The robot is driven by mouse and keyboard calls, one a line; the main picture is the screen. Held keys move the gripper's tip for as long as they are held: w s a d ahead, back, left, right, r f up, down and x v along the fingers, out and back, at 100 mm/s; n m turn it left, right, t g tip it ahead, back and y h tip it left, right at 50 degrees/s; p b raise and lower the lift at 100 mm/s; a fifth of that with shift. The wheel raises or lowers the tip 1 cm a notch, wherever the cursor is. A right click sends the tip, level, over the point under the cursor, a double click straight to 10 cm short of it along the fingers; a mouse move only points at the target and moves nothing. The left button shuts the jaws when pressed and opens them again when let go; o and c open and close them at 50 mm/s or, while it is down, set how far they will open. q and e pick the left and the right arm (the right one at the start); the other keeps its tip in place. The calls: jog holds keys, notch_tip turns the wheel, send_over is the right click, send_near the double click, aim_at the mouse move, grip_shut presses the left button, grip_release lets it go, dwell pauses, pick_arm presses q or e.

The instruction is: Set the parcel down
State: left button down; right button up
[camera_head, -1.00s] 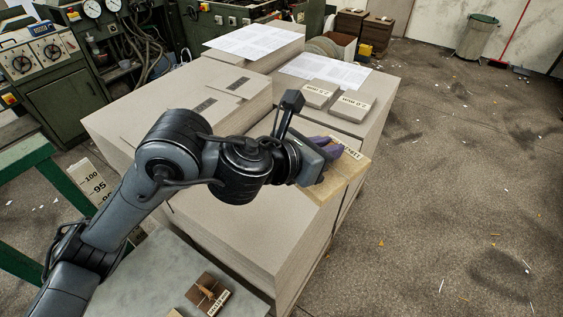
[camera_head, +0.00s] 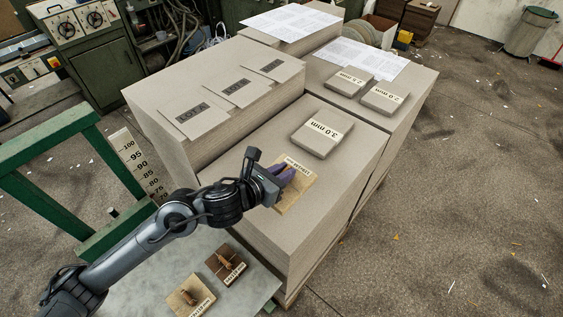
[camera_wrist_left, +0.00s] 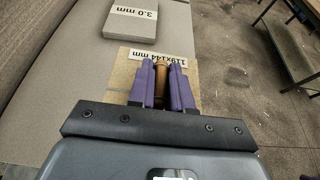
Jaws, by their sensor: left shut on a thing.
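The parcel (camera_head: 293,197) is a flat tan square board with a white label reading 119x144 mm and a brown grip on top. My left gripper (camera_head: 288,175) is shut on that grip with its purple fingers. In the left wrist view, the fingers (camera_wrist_left: 163,78) stand on both sides of the brown grip, and the parcel (camera_wrist_left: 120,77) shows around them. The parcel is over the front part of the grey board stack (camera_head: 262,130). I cannot tell whether it touches the stack top. My right gripper is not in view.
A 3.0 mm block (camera_head: 321,133) lies on the stack behind the parcel. The 2.5 mm (camera_head: 348,82) and 2.0 mm (camera_head: 384,98) blocks lie farther back. Lot cards (camera_head: 232,92) lie on the higher stack at left. Two small boards (camera_head: 190,297) (camera_head: 226,265) lie on the front bench.

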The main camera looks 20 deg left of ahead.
pick_arm(q)
jog(key=w+a+f, duration=0.3)
jog(key=w, duration=0.2)
jog(key=w+a+f, duration=0.2)
jog(key=shift+w+a+f, duration=0.3)
jog(key=shift+w+a, duration=0.05)
jog(key=shift+f, duration=1.95)
jog(key=shift+f, duration=0.1)
jog(key=shift+f, duration=0.15)
jog(key=c, duration=1.1)
grip_release()
jog(key=shift+o, duration=0.2)
